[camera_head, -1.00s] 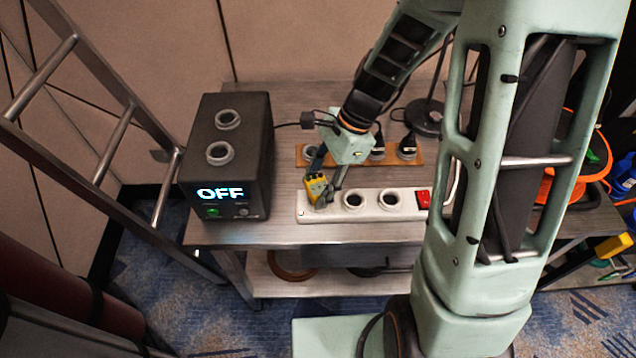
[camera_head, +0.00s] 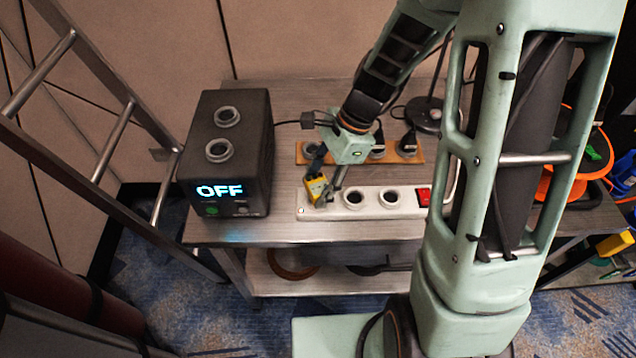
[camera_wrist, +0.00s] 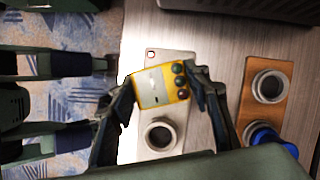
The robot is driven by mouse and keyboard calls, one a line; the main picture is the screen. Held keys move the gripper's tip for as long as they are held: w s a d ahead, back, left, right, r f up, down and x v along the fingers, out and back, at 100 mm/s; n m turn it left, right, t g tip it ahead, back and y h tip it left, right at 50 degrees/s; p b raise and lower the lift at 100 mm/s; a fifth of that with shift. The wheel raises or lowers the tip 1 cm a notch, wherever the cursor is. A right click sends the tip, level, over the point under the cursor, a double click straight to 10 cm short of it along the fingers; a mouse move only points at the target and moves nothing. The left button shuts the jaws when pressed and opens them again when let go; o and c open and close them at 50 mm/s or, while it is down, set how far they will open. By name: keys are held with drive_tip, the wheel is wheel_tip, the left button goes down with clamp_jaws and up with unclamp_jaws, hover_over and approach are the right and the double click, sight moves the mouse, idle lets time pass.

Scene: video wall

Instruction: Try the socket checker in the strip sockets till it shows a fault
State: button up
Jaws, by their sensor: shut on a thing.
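The socket checker (camera_head: 315,188) is a small yellow block with a pale label and three round lamps on its face. The lamps look dark in the wrist view. My gripper (camera_head: 325,184) is shut on the checker (camera_wrist: 150,88), with one finger on each side. The checker is over the left end of the white strip (camera_head: 371,207), where it hides the end socket. I cannot tell whether it is seated or just above. The strip's middle socket (camera_head: 353,198) and right socket (camera_head: 390,198) are empty. The red switch (camera_head: 424,196) is at its right end.
A black box (camera_head: 232,155) showing OFF stands left of the strip, with two ring sockets on top. A wooden board (camera_wrist: 275,78) with sockets and dark plugs lies behind the strip. A lamp base (camera_head: 424,115) stands farther back. Bare bench (camera_head: 360,231) lies in front.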

sight(309, 187)
drive_tip(key=shift+f+b, duration=0.3)
drive_tip(key=shift+f, duration=0.2)
drive_tip(key=o, duration=1.8)
drive_tip(key=shift+c, duration=0.2)
drive_tip(key=shift+r, duration=0.15)
drive_tip(key=shift+r+p, duration=2.7)
drive_tip(key=shift+r, duration=0.2)
